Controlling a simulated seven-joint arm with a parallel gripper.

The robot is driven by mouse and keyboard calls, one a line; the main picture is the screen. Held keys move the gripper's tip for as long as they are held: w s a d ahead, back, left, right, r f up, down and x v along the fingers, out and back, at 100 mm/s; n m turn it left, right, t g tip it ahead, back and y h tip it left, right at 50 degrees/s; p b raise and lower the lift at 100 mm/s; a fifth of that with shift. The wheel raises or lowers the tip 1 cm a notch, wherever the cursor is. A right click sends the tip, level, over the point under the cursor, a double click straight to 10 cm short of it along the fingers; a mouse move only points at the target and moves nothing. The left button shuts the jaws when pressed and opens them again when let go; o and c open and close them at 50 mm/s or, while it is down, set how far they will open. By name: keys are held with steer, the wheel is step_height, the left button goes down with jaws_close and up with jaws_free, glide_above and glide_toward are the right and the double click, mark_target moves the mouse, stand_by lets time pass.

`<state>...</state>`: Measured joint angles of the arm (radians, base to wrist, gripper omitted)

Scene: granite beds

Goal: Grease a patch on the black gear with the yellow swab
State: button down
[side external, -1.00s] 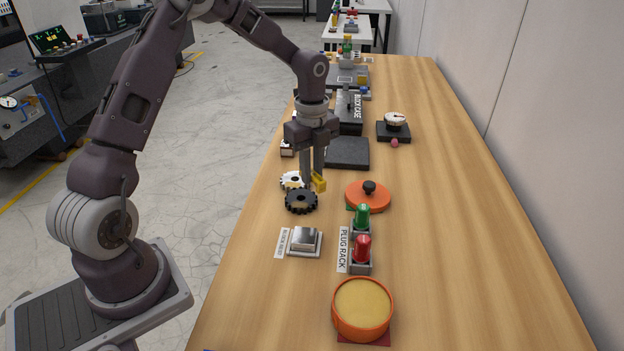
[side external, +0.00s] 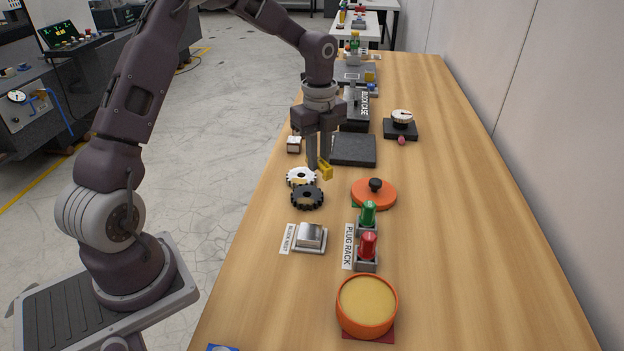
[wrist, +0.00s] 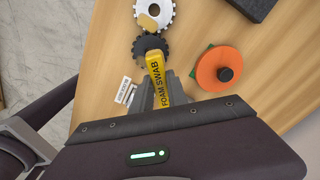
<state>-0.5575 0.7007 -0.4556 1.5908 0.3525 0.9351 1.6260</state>
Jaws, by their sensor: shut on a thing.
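My gripper (side external: 318,160) is shut on the yellow swab (side external: 326,172), which is lettered FOAM SWAB in the wrist view (wrist: 158,82). The black gear (side external: 308,199) lies flat on the wooden bench, just in front of and below the swab in the side view. In the wrist view the swab's tip overlaps the lower edge of the black gear (wrist: 141,45); the side view shows it above the gear, apart from it. The white gear (side external: 297,177) lies against the black one, and in the wrist view the white gear (wrist: 160,10) bears a tan patch.
An orange lid (side external: 366,197) with a black knob lies right of the gears. Nearer are a silver block in a nest (side external: 309,239), the plug rack's green (side external: 368,214) and red (side external: 368,245) plugs, and an orange pot (side external: 368,329). A dark pad (side external: 354,150) lies behind.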

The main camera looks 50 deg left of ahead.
steer(key=s+f+m, duration=0.2)
steer(key=s+d+f+m, duration=0.1)
steer(key=s+f+m, duration=0.1)
steer(key=m, duration=0.1)
steer(key=s+d+f+m, duration=0.1)
steer(key=s+f+m, duration=0.1)
steer(key=f+m, duration=0.1)
steer(key=shift+w+a, duration=0.45)
steer(key=shift+w+a+r, duration=0.1)
steer(key=shift+w+a, duration=0.25)
steer(key=shift+w, duration=0.05)
steer(key=shift+f, duration=0.7)
steer(key=shift+s+d, duration=0.1)
